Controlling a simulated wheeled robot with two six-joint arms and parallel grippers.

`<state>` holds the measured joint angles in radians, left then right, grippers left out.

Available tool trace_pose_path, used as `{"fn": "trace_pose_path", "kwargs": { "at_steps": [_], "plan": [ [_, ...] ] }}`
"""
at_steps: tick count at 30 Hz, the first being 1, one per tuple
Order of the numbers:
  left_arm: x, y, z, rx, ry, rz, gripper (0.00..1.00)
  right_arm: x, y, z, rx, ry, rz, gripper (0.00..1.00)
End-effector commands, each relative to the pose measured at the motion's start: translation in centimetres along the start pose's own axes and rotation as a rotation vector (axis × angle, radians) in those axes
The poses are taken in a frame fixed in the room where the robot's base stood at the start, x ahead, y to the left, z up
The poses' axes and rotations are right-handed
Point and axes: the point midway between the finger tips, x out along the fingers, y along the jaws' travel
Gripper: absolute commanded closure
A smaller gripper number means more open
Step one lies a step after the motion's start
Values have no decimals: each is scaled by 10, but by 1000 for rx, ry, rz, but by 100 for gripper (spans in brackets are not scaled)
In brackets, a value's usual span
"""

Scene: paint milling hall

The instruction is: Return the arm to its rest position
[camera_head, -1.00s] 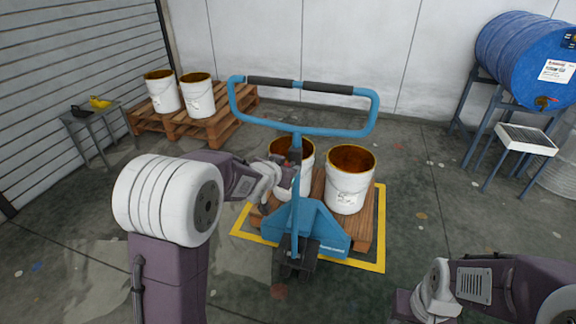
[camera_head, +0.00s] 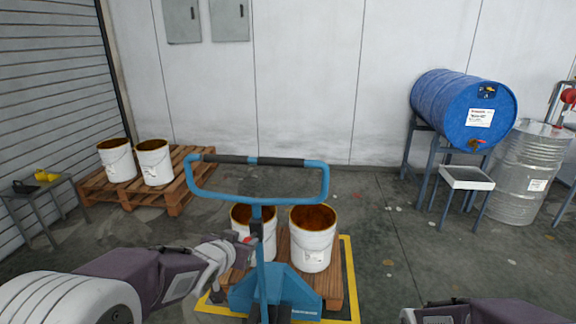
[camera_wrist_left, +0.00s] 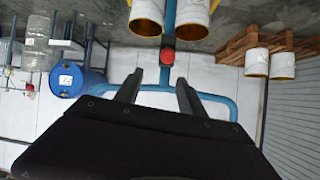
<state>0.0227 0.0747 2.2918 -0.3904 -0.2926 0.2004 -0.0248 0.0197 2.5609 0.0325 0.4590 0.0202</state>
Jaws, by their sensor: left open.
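My left arm (camera_head: 150,275) comes in from the lower left of the head view. Its gripper (camera_head: 244,243) is beside the blue pallet jack's upright, below the handle loop (camera_head: 258,160), and is partly hidden there. In the left wrist view, which is upside down, the two dark fingers (camera_wrist_left: 158,88) stand apart with nothing held between them. A red knob (camera_wrist_left: 168,57) on the jack shows just beyond the fingertips; I cannot tell whether they touch. Part of my right arm (camera_head: 490,312) shows at the bottom right edge; its gripper is out of view.
Two open white buckets stand on a pallet (camera_head: 333,285) at the jack, inside a yellow floor frame (camera_head: 352,285). Another pallet (camera_head: 172,190) with two buckets stands back left. A blue drum (camera_head: 455,108) on a stand is at right.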

Motion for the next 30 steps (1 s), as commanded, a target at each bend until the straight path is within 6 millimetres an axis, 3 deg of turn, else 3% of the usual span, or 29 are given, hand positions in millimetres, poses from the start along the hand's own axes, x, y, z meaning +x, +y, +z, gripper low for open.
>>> {"fn": "trace_pose_path", "kwargs": {
  "at_steps": [1,2,3,6,10,15,30],
  "plan": [
    [-35,0,-9,-44,-112,-8,53,-55,-1,-6,0,2,0,64],
    [-49,2,14,-76,-216,-21,53,-66,-1,-8,0,3,0,64],
    [-65,5,49,-113,-348,-33,53,-72,-2,-8,0,4,0,64],
    [-104,17,120,-179,-615,-41,53,-74,-2,-8,0,3,0,64],
    [-142,33,176,-229,-845,-25,53,-68,-1,-7,0,1,0,64],
    [-163,40,194,-229,-954,-2,53,-67,-1,-7,0,1,0,64],
    [-162,40,192,-225,-949,-2,53,-67,-1,-7,0,2,0,64]
  ]
}}
